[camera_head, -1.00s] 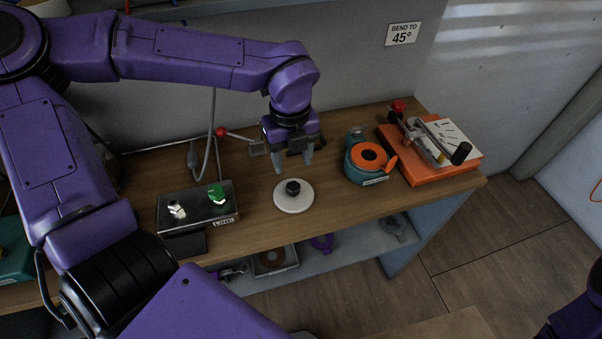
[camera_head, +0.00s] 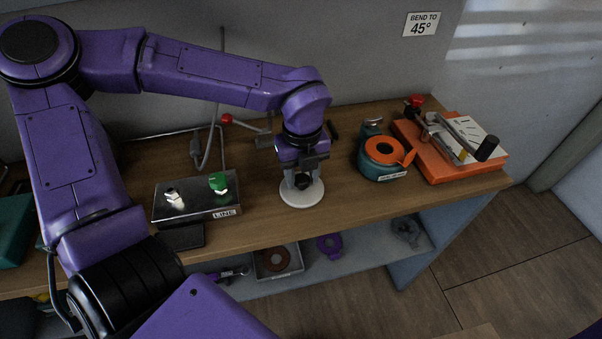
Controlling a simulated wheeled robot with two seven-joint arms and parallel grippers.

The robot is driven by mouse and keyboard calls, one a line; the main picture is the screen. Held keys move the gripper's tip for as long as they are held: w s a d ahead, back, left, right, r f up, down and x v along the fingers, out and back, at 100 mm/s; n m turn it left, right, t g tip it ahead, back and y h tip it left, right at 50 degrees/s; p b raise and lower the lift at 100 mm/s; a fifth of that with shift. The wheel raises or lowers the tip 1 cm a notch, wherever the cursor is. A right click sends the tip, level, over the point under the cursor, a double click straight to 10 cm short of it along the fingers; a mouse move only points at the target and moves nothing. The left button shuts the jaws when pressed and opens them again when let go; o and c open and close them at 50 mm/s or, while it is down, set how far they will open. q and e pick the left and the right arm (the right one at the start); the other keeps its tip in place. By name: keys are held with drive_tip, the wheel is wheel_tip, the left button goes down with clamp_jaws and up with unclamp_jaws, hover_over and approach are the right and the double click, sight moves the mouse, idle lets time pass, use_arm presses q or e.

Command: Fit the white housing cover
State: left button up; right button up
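The white housing cover (camera_head: 289,196) is a round white disc with a black knob (camera_head: 303,183) on top, lying flat on the wooden bench. My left gripper (camera_head: 303,178) points down over it, its fingers low beside the knob. The fingers partly hide the knob, and I cannot tell whether they are closed on it. The teal round housing (camera_head: 372,171) stands to the right of the cover, with an orange ring (camera_head: 384,150) on top and a label on its front. My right gripper is not in view.
An orange-based fixture (camera_head: 456,166) with a red knob and black handle stands at the right. The bench (camera_head: 340,207) is clear in front of the housing. Small parts lie on the shelf below.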

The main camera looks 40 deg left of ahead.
sight(302, 178)
use_arm(q)
drive_tip(key=c, duration=0.6)
drive_tip(key=shift+r, duration=0.1)
wheel_tip(302, 178, up, 6)
drive_tip(key=p, duration=0.5)
drive_tip(key=shift+p, duration=0.35)
drive_tip(key=o, duration=0.3)
clamp_jaws()
